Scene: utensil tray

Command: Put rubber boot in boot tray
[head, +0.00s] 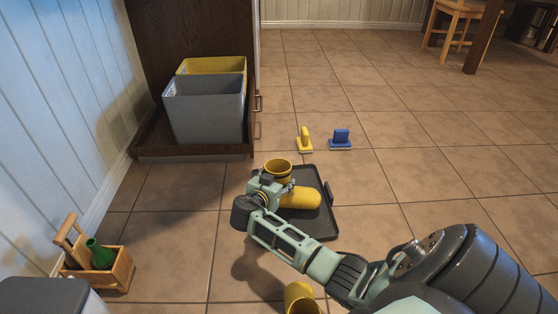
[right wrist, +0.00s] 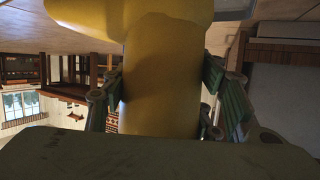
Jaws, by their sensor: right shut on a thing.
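A yellow rubber boot (head: 305,198) stands roughly upright in the grip of my right gripper (head: 270,184), its dark-rimmed opening up and its toe to the right. In the right wrist view the boot's shaft (right wrist: 162,90) is between the two fingers. The boot is over the black boot tray (head: 322,228); I cannot tell whether its sole touches it. The gripper and arm hide part of the boot and the tray's left side. A second yellow boot (head: 299,296) is on the floor at the bottom edge, partly cut off. My left gripper is out of view.
A yellow-handled (head: 304,139) and a blue-handled thing (head: 340,139) stand on the floor behind the tray. Grey (head: 204,113) and yellow (head: 212,65) bins sit in a dark cabinet. A wooden caddy (head: 117,273) with a green bottle is at left. Floor right of the tray is clear.

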